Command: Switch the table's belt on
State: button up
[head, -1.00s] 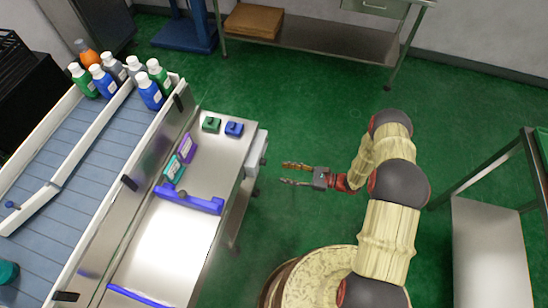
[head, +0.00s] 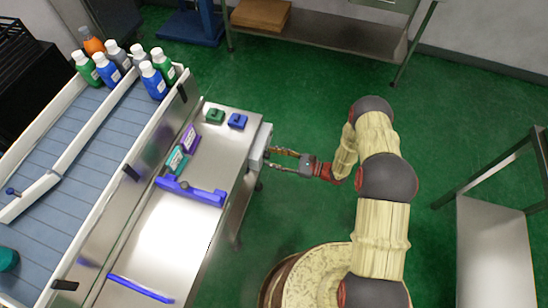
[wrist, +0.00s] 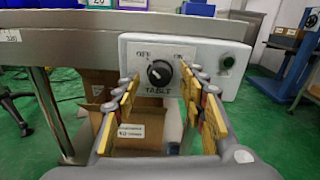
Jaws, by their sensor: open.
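The switch box (wrist: 184,60) is a light box on the side of the steel table; it also shows in the head view (head: 262,146). It carries a black rotary knob (wrist: 160,72) with "OFF" printed at its upper left, "ON" at its upper right and "TABLE" below. The knob's white mark appears to point to the upper left, toward OFF. My gripper (head: 272,160) is open and empty, its fingers pointing at the box. In the wrist view the knob shows between the fingers of my gripper (wrist: 163,100), apart from them as far as I can tell.
A dark round button (wrist: 229,62) sits on the box's right part. The steel table (head: 150,225) bears blue guides and small coloured blocks. Several bottles stand on the conveyor (head: 75,145) at the left. An open carton (wrist: 125,125) lies below the table. The green floor around my arm is clear.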

jog(key=shift+c, duration=0.6)
grip_shut()
